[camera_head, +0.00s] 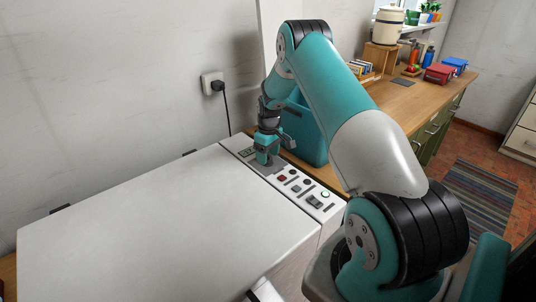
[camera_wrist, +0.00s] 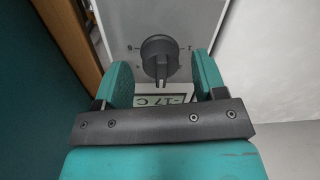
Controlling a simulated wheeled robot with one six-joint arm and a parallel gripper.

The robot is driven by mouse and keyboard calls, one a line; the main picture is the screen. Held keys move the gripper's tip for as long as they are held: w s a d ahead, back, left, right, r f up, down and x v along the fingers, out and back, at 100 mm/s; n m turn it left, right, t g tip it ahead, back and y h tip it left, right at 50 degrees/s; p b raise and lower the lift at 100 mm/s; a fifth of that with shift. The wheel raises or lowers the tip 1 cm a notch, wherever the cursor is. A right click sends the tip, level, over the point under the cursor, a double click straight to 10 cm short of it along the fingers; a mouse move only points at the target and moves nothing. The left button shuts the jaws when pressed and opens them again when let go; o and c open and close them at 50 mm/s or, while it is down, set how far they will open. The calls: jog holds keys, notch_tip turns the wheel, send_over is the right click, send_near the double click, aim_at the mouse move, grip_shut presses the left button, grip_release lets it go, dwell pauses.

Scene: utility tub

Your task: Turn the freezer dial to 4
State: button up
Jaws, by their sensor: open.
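The freezer (camera_head: 160,225) is a white chest with a light control panel (camera_head: 307,207) along its right edge. The dial (camera_wrist: 159,57) is a dark grey round knob with a raised grip bar, seen in the wrist view with small marks around it. A display reading about -17 C (camera_wrist: 160,99) lies just below it in that view. My gripper (camera_wrist: 164,78) is open, its teal fingers apart on either side below the dial. In the head view my gripper (camera_head: 268,157) is over the panel's far end and hides the dial. The number the dial points to is too small to tell.
A red button (camera_head: 282,178), dark switches and a green-lit button (camera_head: 325,194) sit nearer on the panel. A teal bin (camera_head: 308,135) stands close behind my gripper. A wooden counter (camera_head: 400,100) runs to the right. A wall socket (camera_head: 212,83) is behind the freezer.

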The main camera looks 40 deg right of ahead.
jog(key=shift+f, duration=0.55)
jog(key=c, duration=0.9)
jog(key=shift+m, duration=0.3)
jog(key=m+b, duration=0.2)
jog(key=m, duration=0.1)
jog(key=shift+f, duration=0.15)
jog(key=m+b, duration=0.2)
jog(key=m, duration=0.4)
jog(key=shift+t, duration=0.3)
